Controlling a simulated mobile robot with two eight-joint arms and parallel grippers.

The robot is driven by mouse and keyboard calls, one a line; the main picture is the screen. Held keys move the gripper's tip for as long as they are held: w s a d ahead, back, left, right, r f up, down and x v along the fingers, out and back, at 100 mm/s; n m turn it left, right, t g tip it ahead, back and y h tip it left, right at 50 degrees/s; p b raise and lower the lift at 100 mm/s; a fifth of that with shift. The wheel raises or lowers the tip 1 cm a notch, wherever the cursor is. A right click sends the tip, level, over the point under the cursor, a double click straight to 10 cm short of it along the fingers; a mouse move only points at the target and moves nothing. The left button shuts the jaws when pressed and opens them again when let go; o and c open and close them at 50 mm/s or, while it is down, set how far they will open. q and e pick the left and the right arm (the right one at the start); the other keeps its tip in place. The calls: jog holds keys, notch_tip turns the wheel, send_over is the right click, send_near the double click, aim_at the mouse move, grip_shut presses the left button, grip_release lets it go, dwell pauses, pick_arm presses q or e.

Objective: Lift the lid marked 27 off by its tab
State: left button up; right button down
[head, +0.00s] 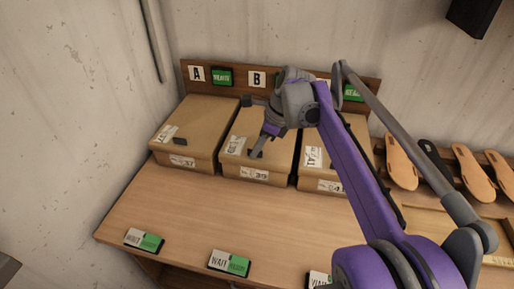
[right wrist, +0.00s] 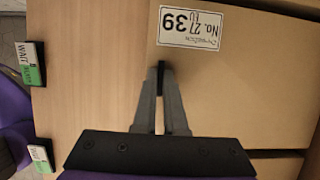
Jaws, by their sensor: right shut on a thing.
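The lid marked 27 (right wrist: 240,70) fills much of the right wrist view, its printed label reading "No. 27 EU 39" upside down. In the head view it is the top of the middle cardboard box (head: 281,148). My right gripper (head: 256,153) reaches down to the front of this lid. In the right wrist view the fingers (right wrist: 161,85) are closed on a small dark tab (right wrist: 161,67) at the lid's edge. The fingers hide most of the tab. I cannot tell whether the lid is raised. My left gripper is not in view.
Similar boxes stand close on the left (head: 200,115) and right (head: 312,150). A wooden board (head: 300,70) with letter plates runs behind. Green-and-white signs (head: 230,263) lie along the table's (head: 200,210) front. Sandal soles (head: 401,160) stand at right. The table before the boxes is mostly clear.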

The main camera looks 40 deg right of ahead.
jog(key=shift+r+p, duration=0.85)
jog(key=shift+r, duration=0.4)
jog(key=shift+s+a+r+p, duration=0.1)
jog(key=shift+a+r+p, duration=0.05)
jog(key=shift+r+p, duration=0.7)
jog(key=shift+r, duration=0.1)
jog(key=s+a, duration=0.4)
jog(key=a, duration=0.1)
jog(key=shift+s+a+r, duration=0.2)
jog(key=shift+a, duration=0.05)
dwell(0.5)
